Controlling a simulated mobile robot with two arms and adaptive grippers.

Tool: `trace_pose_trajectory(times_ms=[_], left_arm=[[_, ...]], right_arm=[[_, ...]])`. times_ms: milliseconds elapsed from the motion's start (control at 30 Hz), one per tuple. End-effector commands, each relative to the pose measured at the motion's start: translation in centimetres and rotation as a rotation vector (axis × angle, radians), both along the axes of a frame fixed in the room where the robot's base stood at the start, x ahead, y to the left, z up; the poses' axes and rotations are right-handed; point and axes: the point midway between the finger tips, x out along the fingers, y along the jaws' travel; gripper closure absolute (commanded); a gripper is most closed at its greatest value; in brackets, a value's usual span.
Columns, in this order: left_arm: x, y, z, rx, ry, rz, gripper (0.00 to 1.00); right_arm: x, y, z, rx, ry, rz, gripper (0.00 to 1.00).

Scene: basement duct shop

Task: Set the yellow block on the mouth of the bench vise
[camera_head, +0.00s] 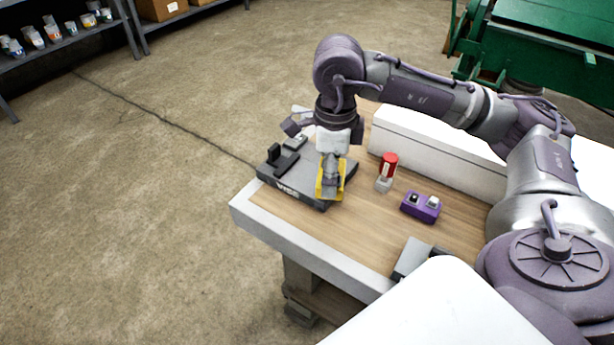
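The bench vise (267,178) is a flat dark grey base marked "VISE" with raised black jaw parts on its left side, at the far left corner of the bench. The yellow block (321,188) is at the vise's right front side, seen on both sides of my gripper's finger. My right gripper (331,178) reaches down from above and appears shut on the block; the finger hides its middle. I cannot tell whether the block touches the vise. My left gripper is not in view.
On the wooden bench top (352,229), a red-topped object (389,164) and a purple two-socket block (421,207) stand right of the vise. A grey object (412,257) lies near the front. A long white box (440,160) lines the back. The bench's front middle is clear.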

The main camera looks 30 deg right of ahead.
Motion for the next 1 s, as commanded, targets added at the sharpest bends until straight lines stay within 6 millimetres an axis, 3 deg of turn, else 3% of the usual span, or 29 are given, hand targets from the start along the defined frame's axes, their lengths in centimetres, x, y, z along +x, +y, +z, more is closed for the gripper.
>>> trace_pose_trajectory(times_ms=[100,300,467,800,1000], left_arm=[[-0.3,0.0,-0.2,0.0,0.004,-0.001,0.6],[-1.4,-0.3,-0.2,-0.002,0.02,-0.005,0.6],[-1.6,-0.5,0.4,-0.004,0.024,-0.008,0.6],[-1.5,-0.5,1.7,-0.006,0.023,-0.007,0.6],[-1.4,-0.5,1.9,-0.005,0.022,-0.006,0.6]], right_arm=[[0.1,-1.2,0.7,0.001,-0.006,-0.24,0.66],[0.5,-2.0,1.1,0.005,-0.006,-0.429,0.66],[2.9,-2.0,-0.3,0.005,-0.003,-0.444,0.66],[10.1,-2.3,-4.6,0.004,-0.006,-0.441,0.66],[11.8,-2.5,-5.8,0.004,-0.007,-0.44,0.66]])
